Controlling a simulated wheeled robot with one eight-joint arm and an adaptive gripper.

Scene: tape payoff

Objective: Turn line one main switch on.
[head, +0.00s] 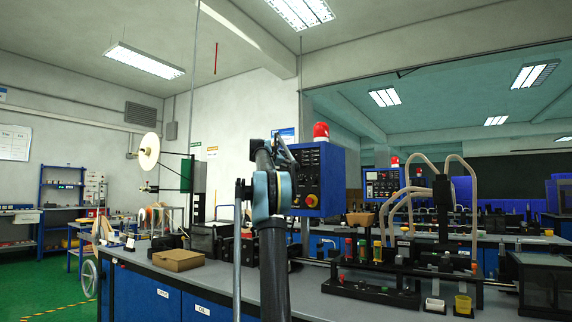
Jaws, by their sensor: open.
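A blue control box (332,180) with a black front panel and a red beacon (321,131) on top stands above the bench, right of my arm. A red and yellow round control (311,200) sits low on its panel, with smaller knobs and buttons beside and above it. The labels and switch positions are too small to read. A second, farther control box (383,183) also has a beacon. I cannot tell which box belongs to line one. My arm rises in front of the near box and covers its left edge. My gripper cannot be made out at the arm's end.
A grey bench with blue cabinets (168,294) runs across the front. A cardboard box (178,260) lies on it at left. Bottles, small cups and a machine with pale hoses (451,190) crowd the right. A reel (149,151) stands at left. The green floor at left has some free room.

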